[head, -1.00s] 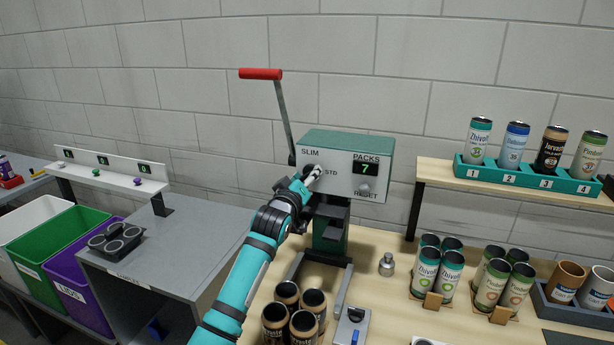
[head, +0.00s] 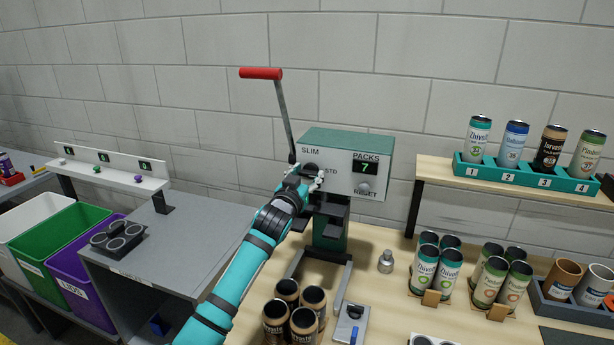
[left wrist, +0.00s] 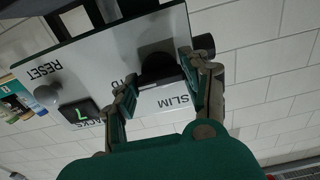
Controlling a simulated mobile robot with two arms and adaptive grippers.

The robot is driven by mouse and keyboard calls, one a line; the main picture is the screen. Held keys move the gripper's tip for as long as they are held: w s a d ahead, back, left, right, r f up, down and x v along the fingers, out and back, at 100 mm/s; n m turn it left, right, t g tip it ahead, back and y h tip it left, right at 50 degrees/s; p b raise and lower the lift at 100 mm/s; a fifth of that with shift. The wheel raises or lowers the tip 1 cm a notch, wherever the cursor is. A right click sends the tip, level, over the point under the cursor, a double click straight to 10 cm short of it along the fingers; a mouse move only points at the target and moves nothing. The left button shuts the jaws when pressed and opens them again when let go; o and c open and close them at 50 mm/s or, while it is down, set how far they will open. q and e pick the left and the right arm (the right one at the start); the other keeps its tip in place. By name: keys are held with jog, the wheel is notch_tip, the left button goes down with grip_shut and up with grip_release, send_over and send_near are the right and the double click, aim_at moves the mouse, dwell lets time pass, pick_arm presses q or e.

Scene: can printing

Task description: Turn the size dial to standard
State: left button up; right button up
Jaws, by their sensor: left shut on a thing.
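The size dial (head: 311,169) is a dark knob on the light front panel of the green-topped machine (head: 348,142), between the SLIM and STD marks. In the left wrist view the dial (left wrist: 163,72) sits between my two fingers, with SLIM readable and STD partly hidden by a finger. My left gripper (head: 308,178) is shut on the dial, with a finger on each side of it. The dial's pointer is hidden, so I cannot tell its setting. My right gripper is in neither view.
A red-handled lever (head: 261,74) rises at the machine's left. The PACKS display (head: 370,168) reads 7, with a reset button (head: 364,187) below. Dark cans (head: 304,324) stand in front, and green-and-white cans (head: 451,272) stand right. A grey cabinet (head: 190,235) is left.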

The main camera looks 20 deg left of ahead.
pick_arm(q)
jog(key=shift+f, duration=0.15)
dwell(0.3)
jog(key=o, duration=1.2)
jog(key=shift+c, duration=0.2)
jog(key=s, duration=1.2)
jog(key=shift+a, duration=0.2)
